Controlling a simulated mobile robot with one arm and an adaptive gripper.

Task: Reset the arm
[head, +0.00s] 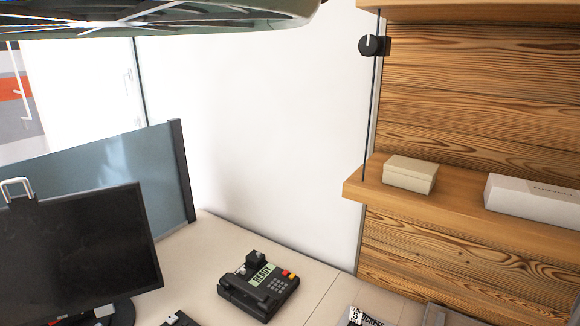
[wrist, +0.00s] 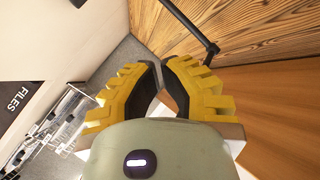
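My gripper (wrist: 160,64) shows in the wrist view, with two yellow ribbed fingers and dark inner pads. The fingertips come together at the far end, with a small gap between the pads nearer the palm. Nothing is seen held between them. The fingers appear in front of a wood plank surface and a grey floor or wall area. Neither my arm nor my gripper can be made out for sure in the head view.
The head view shows a desk (head: 318,282) with a black phone (head: 258,287) and a monitor (head: 75,250). A wooden shelf (head: 455,212) at right bears a beige box (head: 410,174) and a white box (head: 530,200). A dark glossy shape (head: 200,18) spans the top left.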

